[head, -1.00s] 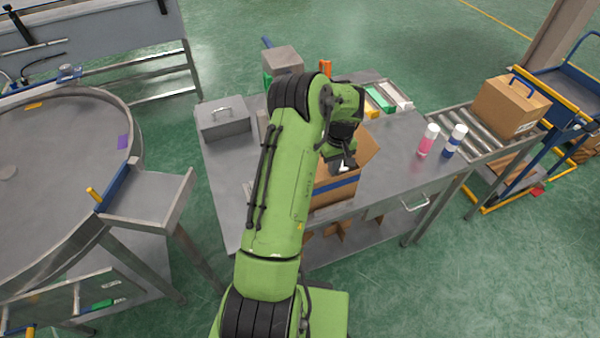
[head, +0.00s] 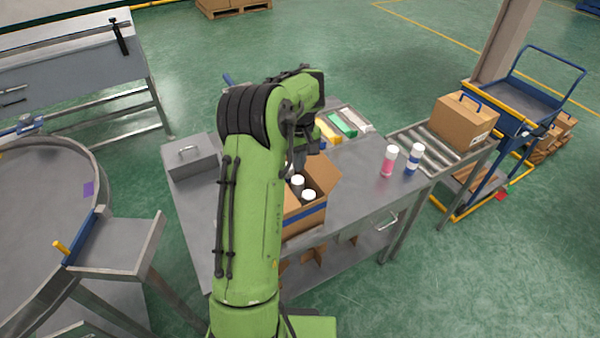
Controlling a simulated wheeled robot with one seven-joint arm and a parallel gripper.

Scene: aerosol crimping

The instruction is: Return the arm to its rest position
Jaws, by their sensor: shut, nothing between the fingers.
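My green arm reaches over the metal table in the head view. My gripper (head: 297,165) is dark, small and partly hidden by my wrist. It points down, shut and empty, beside or above the open cardboard box (head: 305,219); I cannot tell its exact height. The box has a blue band and its flap is open to the right. White-capped cans (head: 308,196) stand inside it. My arm hides the box's left part.
The table (head: 355,185) also bears a grey lidded box (head: 192,157), a pink can (head: 389,163) and a blue-and-white can (head: 413,160). A roller conveyor at right carries a closed carton (head: 464,122). A round table (head: 40,210) stands at left.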

